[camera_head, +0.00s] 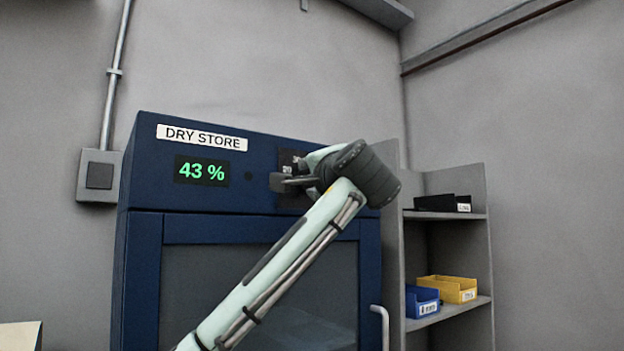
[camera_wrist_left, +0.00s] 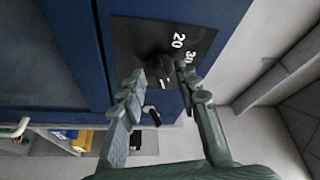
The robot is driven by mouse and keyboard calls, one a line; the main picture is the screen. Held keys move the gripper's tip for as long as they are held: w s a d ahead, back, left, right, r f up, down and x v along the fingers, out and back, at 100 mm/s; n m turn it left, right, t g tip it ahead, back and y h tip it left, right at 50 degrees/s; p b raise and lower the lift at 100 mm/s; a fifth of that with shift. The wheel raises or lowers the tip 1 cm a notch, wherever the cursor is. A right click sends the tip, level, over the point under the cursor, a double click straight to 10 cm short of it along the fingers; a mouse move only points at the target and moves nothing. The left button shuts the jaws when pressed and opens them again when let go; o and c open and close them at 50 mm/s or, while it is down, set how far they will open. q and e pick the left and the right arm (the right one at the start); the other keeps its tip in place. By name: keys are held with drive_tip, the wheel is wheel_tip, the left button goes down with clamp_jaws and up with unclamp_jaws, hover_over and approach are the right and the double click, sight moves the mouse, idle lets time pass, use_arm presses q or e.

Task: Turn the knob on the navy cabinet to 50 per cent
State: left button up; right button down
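The navy cabinet (camera_head: 150,172) carries a "DRY STORE" label and a green display (camera_head: 202,171) reading 43 %. My left gripper (camera_head: 286,183) is in front of the dark dial plate at the cabinet's upper right and hides most of it; a "20" shows above it. In the left wrist view the black knob (camera_wrist_left: 157,68) sits on the dial plate (camera_wrist_left: 130,35), with "20" and "30" beside it. The two fingertips of my left gripper (camera_wrist_left: 160,76) are on either side of the knob. Whether they press on it is unclear. My right gripper is not seen.
The cabinet's glazed door is below, with a pale handle (camera_head: 383,326) at its right edge. A grey shelf (camera_head: 477,218) to the right holds a blue bin (camera_head: 421,301), a yellow bin (camera_head: 452,289) and a black bin (camera_head: 437,203). A grey wall box (camera_head: 98,176) is at left.

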use_arm(q)
drive_tip(key=v, duration=1.1)
drive_tip(key=shift+s, duration=0.4)
drive_tip(key=shift+d, duration=0.1)
